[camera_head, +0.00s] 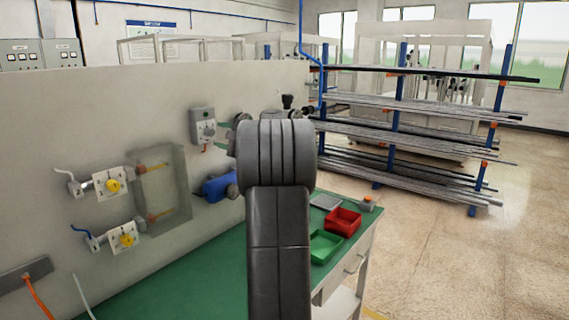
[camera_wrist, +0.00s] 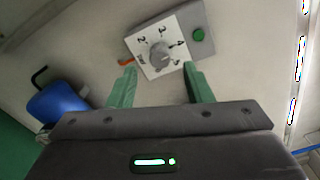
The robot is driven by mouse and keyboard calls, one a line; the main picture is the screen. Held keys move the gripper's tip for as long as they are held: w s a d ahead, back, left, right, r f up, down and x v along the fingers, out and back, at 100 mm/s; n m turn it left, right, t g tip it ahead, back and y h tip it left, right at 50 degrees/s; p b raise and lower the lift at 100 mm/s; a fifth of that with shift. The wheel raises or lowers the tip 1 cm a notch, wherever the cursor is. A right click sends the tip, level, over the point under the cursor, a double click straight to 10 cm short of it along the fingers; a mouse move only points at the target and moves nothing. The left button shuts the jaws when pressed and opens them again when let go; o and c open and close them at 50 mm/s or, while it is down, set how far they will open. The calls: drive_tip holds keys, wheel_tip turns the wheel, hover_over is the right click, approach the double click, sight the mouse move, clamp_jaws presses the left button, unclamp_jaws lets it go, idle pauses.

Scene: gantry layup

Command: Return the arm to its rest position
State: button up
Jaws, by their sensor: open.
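My gripper (camera_wrist: 160,90) shows in the wrist view with its two green fingers apart and nothing between them. Just beyond the fingertips is a grey wall box with a numbered dial (camera_wrist: 160,55) and a green button (camera_wrist: 198,34). I cannot tell whether the fingertips touch the box. The same dial box (camera_head: 204,128) is on the pale panel, left of my arm.
A green-topped bench (camera_head: 200,285) runs below the panel, with a red bin (camera_head: 343,221) and a green bin (camera_head: 325,247). A blue motor-like part (camera_head: 217,187) and yellow-knobbed valves (camera_head: 112,185) are on the panel. A rack of bars (camera_head: 400,105) stands behind right. Floor at right is clear.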

sight(212, 133)
drive_tip(key=b+v, duration=0.3)
drive_tip(key=v, duration=0.7)
drive_tip(key=p+x, duration=0.5)
drive_tip(key=x, duration=0.8)
drive_tip(key=shift+w+a+r, duration=0.1)
drive_tip(key=shift+w+a, duration=0.15)
drive_tip(key=shift+a, duration=0.05)
drive_tip(key=shift+w+a+f+n+b, duration=0.15)
drive_tip(key=shift+f+n+b, duration=0.15)
drive_tip(key=shift+n+b, duration=0.15)
drive_tip(key=shift+r+n+b, duration=0.1)
drive_tip(key=shift+n+b, duration=0.4)
drive_tip(key=shift+n, duration=0.35)
drive_tip(key=n+b, duration=0.1)
drive_tip(key=n, duration=0.1)
drive_tip(key=shift+n, duration=0.4)
drive_tip(key=n+b, duration=0.1)
drive_tip(key=n, duration=0.9)
drive_tip(key=shift+r, duration=0.15)
drive_tip(key=shift+n+p, duration=1.3)
drive_tip(key=shift+n, duration=0.9)
